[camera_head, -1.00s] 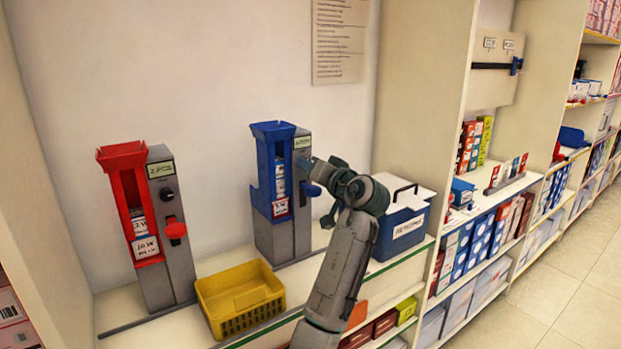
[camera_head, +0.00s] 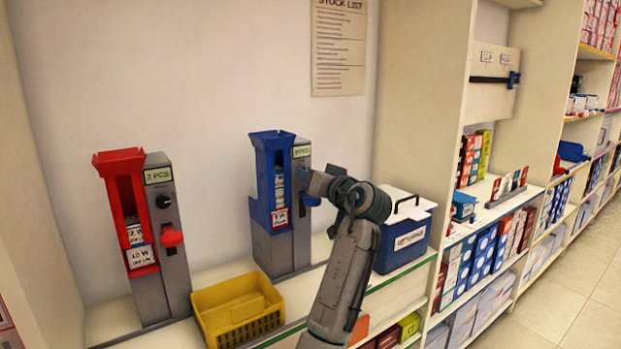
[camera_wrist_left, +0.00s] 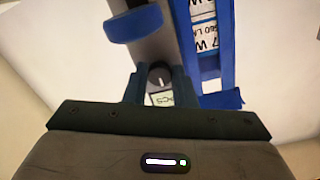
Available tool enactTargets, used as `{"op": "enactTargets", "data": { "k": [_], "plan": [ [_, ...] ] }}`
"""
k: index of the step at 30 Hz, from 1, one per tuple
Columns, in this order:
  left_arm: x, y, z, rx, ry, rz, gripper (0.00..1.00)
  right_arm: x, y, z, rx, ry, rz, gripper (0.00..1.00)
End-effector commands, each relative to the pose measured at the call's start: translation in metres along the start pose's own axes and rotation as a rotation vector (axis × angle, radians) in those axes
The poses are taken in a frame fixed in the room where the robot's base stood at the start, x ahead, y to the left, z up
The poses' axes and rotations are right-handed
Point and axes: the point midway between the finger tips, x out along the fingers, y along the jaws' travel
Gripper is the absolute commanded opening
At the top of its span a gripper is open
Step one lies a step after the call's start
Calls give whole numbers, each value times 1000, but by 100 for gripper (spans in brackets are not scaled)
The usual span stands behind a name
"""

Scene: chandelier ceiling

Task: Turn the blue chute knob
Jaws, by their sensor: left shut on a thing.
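The blue chute (camera_head: 270,165) stands on the shelf with a grey column (camera_head: 301,225) on its right side. Its dark round knob (camera_wrist_left: 159,75) with a pale pointer mark shows in the left wrist view; in the head view my gripper hides it. My left gripper (camera_head: 308,178) is at the column, its fingers (camera_wrist_left: 156,88) shut on the knob from both sides. A blue paddle lever (camera_wrist_left: 133,24) sits on the same column, apart from the fingers; it also shows below the gripper in the head view (camera_head: 309,199). My right gripper is not in view.
A red chute (camera_head: 127,205) with a black knob (camera_head: 163,201) and red lever (camera_head: 171,237) stands at the left. A yellow basket (camera_head: 238,310) sits in front. A blue returns box (camera_head: 404,240) stands right of the blue chute, close behind my forearm.

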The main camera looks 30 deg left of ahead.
Motion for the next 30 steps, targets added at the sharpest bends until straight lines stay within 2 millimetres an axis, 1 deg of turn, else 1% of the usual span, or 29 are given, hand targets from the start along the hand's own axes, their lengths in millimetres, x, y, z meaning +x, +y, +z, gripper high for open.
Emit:
{"op": "enactTargets", "data": {
  "k": [2,3,5,6,14,17,20,22,27,30],
  "plan": [
    [0,1,3,2,-5,2,1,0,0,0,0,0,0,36],
    [0,1,3,2,-5,2,25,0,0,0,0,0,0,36],
    [0,1,3,2,-5,2,37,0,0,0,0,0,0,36],
    [0,1,2,2,-4,1,45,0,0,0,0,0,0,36],
    [0,0,1,1,-2,1,45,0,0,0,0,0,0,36],
    [-4,1,1,0,-1,2,45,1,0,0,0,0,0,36],
    [-16,2,2,-2,-1,4,45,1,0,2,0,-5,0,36],
    [-28,2,2,-1,-2,5,45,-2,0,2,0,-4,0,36],
    [-62,2,2,-1,-3,6,45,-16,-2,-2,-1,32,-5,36],
    [-80,2,2,-2,-3,6,45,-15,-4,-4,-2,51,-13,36]
  ]
}}
